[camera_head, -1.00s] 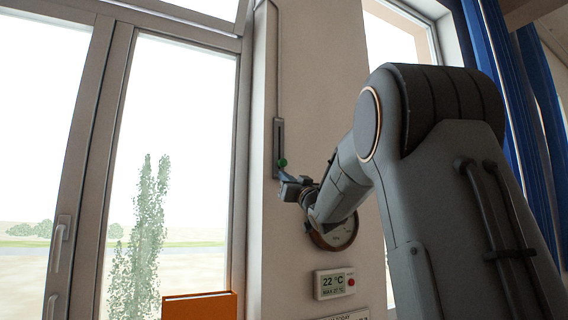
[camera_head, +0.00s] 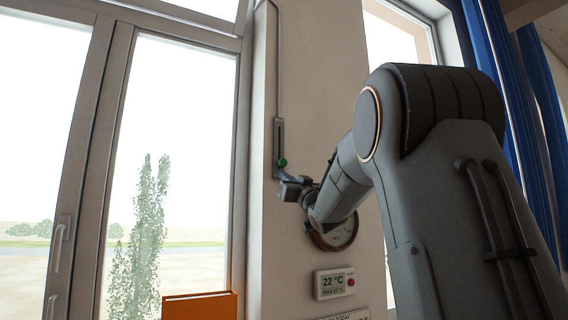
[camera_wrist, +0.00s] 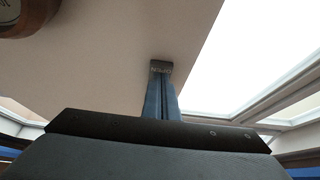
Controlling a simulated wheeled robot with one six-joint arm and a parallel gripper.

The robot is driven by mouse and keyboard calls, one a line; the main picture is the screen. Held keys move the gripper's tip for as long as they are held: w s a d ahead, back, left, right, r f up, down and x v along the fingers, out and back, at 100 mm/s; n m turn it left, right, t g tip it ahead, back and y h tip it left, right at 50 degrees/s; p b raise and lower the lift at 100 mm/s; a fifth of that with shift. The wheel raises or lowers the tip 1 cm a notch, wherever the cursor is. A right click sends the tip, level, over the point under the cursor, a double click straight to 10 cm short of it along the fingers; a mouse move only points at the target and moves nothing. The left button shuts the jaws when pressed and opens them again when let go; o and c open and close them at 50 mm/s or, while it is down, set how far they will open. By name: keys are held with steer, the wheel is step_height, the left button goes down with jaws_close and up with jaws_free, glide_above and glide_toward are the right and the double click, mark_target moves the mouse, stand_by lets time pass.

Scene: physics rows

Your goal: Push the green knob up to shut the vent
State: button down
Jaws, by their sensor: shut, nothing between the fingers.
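The green knob (camera_head: 282,163) sits on the lower part of a narrow dark upright slotted plate (camera_head: 279,135) on the wall pillar. My gripper (camera_head: 281,174) is shut and empty, with its fingertips just below the knob. I cannot tell whether they touch it. In the wrist view, the shut blue fingers (camera_wrist: 161,100) reach toward the lower end of the plate (camera_wrist: 160,67), which bears light lettering. The knob does not show there. The vent itself is not clearly seen; a thin rod (camera_head: 279,60) runs up from the plate.
A round gauge (camera_head: 338,234) is on the wall behind my wrist, partly hidden by it. A thermometer display (camera_head: 333,284) hangs below. A window with a handle (camera_head: 58,245) is at left, an orange box or folder (camera_head: 200,305) at bottom, blue curtains (camera_head: 540,110) at right.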

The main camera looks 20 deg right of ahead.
steer(key=shift+r, duration=0.15)
stand_by(0.3)
steer(key=shift+r+p, duration=4.4)
steer(key=shift+r, duration=2.1)
steer(key=shift+f+b, duration=0.95)
steer(key=shift+f, duration=0.25)
steer(key=shift+s, duration=0.1)
steer(key=s+b, duration=0.1)
steer(key=s, duration=0.7)
steer(key=shift+s+d, duration=0.2)
steer(key=shift+s, duration=0.2)
